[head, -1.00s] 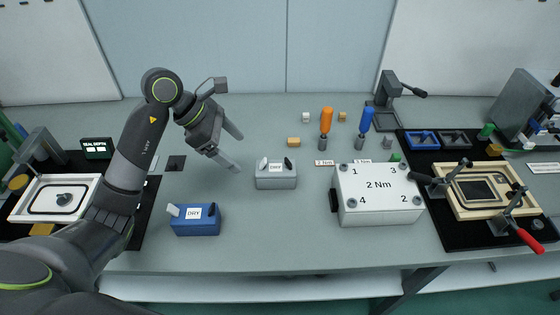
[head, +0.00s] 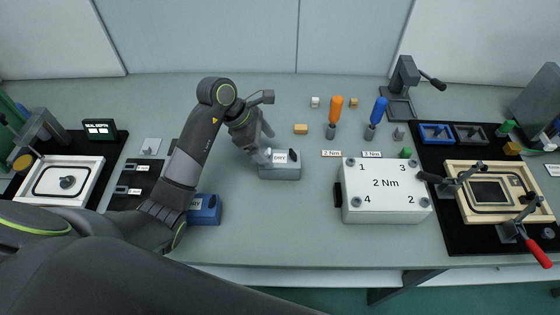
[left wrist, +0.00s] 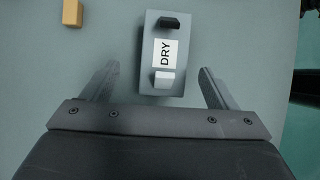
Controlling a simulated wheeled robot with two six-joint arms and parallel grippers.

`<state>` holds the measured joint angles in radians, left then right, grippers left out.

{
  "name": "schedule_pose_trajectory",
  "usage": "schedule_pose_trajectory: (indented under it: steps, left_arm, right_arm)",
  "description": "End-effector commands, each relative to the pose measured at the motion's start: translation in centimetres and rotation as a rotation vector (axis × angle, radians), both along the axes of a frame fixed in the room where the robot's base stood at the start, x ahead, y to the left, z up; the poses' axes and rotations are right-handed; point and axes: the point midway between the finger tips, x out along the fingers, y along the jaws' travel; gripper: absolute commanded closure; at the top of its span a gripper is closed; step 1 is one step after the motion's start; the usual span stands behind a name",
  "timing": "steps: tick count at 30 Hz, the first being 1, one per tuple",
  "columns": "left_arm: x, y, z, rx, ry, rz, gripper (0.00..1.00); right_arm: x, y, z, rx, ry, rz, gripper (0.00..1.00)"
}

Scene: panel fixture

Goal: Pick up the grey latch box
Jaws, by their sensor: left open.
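The grey latch box (head: 281,170) stands on the bench, left of the white 2 Nm box. Its label reads DRY in the left wrist view (left wrist: 148,75), with a black latch at one end and a white latch at the other. My left gripper (head: 258,146) is at the box's left rear in the head view. In the left wrist view its open fingers (left wrist: 158,84) lie on either side of the box's near end, with gaps on both sides. Nothing is held. My right gripper is not in view.
A blue latch box (head: 206,212) sits partly hidden behind my left arm. The white 2 Nm box (head: 385,206) stands to the right. An orange screwdriver (head: 336,108), a blue screwdriver (head: 378,112) and a small orange block (head: 301,129) stand behind.

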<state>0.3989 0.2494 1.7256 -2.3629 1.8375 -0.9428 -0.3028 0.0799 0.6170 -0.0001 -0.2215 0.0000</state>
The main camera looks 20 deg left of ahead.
Motion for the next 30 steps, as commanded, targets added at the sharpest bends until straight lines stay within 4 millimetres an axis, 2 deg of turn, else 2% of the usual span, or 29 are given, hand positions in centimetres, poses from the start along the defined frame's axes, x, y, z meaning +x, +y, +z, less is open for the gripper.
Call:
schedule_pose_trajectory:
  steps: [4, 8, 12, 17, 25, 26, 30]
  left_arm:
    - [0.1, -0.6, -0.9, 0.000, 0.000, 0.000, 0.20]
    - [0.1, -1.3, -1.5, -0.003, 0.002, -0.001, 0.20]
    - [0.0, -2.7, -3.1, -0.003, 0.004, -0.002, 0.20]
    - [0.3, -3.5, -4.9, -0.003, 0.002, 0.000, 0.20]
    - [0.4, -3.6, -5.4, 0.001, -0.002, -0.001, 0.20]
    - [0.4, -3.6, -5.4, 0.001, -0.002, -0.001, 0.21]
    - [0.4, -3.6, -5.3, 0.000, -0.001, 0.000, 0.39]
  right_arm:
    - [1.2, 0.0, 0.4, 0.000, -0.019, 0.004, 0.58]
    - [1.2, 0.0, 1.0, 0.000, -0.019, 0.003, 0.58]
    - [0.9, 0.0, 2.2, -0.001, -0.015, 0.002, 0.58]
    - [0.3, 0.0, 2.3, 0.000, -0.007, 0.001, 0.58]
    - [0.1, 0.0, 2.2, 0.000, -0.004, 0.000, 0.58]
    - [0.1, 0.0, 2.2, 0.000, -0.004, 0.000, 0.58]
    - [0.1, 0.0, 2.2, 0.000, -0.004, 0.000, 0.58]
